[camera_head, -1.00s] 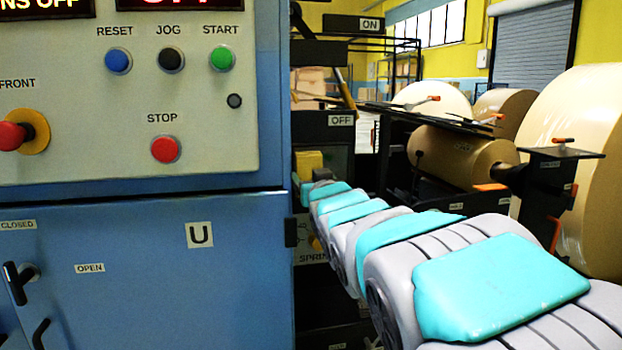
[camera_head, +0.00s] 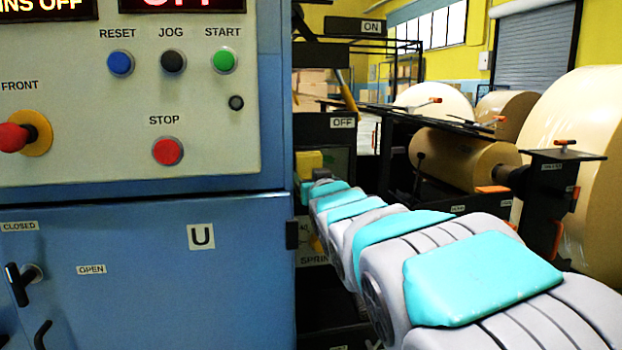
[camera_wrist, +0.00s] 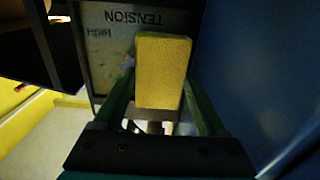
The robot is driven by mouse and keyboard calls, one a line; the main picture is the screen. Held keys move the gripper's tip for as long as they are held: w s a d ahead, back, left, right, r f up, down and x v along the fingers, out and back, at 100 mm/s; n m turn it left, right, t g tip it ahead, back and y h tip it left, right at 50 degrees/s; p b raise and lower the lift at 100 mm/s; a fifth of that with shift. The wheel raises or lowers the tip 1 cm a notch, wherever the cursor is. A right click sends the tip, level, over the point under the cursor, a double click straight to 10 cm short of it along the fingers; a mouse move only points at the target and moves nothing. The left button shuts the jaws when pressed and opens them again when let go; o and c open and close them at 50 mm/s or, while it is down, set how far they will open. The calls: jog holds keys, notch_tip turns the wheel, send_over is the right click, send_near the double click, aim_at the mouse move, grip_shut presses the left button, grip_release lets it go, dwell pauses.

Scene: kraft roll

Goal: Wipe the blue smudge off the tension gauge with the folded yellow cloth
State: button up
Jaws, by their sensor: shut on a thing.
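My gripper (camera_wrist: 160,92) is shut on the folded yellow cloth (camera_wrist: 164,68), which sits between its two green fingers in the wrist view. The tension gauge (camera_wrist: 103,67) is behind the cloth, its lettering upside down, reading TENSION and HIGH. A small part of the blue smudge (camera_wrist: 127,62) shows at the cloth's left edge; the cloth covers the face to the right of it. I cannot tell whether the cloth touches the gauge. In the head view the cloth (camera_head: 309,161) shows small beyond my outstretched arm, beside the blue cabinet's right edge.
The blue cabinet (camera_head: 140,265) with its button panel (camera_head: 70,110) fills the left; its side wall (camera_wrist: 265,80) is close on the right in the wrist view. A kraft roll (camera_head: 460,160) on a black stand and larger rolls are to the right of my arm.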

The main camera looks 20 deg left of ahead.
aim_at(338, 171)
jog(key=shift+w+d+r+p, duration=0.1)
jog(key=shift+w+d+p, duration=0.45)
jog(key=shift+d, duration=0.45)
jog(key=shift+w+d+f+p, duration=0.1)
jog(key=shift+w+d+p, duration=0.3)
jog(key=shift+w+d, duration=0.45)
jog(key=shift+w+d+r+p, duration=0.1)
jog(key=shift+w+d+p, duration=0.35)
jog(key=shift+d, duration=0.9)
jog(key=shift+s+a+b, duration=0.65)
jog(key=shift+a+b, duration=0.1)
jog(key=shift+a, duration=0.35)
jog(key=shift+s+a+b, duration=0.6)
jog(key=shift+a+b, duration=0.15)
jog(key=shift+a, duration=0.35)
jog(key=shift+s+a+b, duration=0.65)
jog(key=shift+a+b, duration=0.1)
jog(key=shift+a, duration=0.35)
jog(key=shift+d, duration=0.1)
